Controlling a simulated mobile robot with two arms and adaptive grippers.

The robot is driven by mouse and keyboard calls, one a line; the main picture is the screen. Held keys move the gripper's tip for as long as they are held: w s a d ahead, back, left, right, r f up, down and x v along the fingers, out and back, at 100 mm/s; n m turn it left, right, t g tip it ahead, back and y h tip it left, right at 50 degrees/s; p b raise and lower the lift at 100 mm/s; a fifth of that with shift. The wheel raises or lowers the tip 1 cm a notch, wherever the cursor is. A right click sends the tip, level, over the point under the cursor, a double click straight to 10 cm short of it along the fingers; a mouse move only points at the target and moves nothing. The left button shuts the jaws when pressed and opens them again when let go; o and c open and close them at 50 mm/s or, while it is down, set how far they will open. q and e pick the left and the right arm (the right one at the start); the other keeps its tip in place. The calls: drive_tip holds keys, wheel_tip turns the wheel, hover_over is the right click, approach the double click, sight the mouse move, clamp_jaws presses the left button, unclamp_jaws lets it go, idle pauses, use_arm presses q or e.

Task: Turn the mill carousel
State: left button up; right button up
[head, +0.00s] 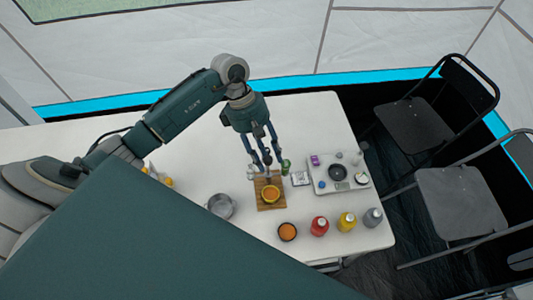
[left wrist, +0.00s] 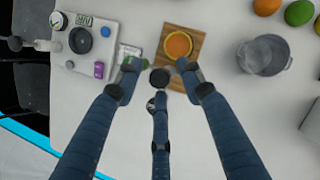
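My left gripper (head: 267,160) reaches down over the table in front of the wooden board. Its three fingers are spread apart, with nothing visibly held. In the left wrist view the gripper (left wrist: 158,70) shows its dark fingertips apart. The mill carousel cannot be made out clearly. Small items stand around the fingers: a green-topped piece (head: 286,166) to the right and a pale silvery piece (head: 251,173) to the left. A small metallic piece (left wrist: 150,104) shows beside the middle finger. Fingers hide much of this spot, and contact cannot be told. My right gripper is not in view.
An orange-filled bowl (head: 270,194) sits on the wooden board (head: 266,206). A metal pot (head: 221,206) is to the left and a pale tray (head: 322,186) with a dark pan to the right. Several bottles (head: 319,226) stand nearer. Chairs (head: 415,123) stand beyond the table's right edge.

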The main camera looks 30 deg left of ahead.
use_arm(q)
clamp_jaws()
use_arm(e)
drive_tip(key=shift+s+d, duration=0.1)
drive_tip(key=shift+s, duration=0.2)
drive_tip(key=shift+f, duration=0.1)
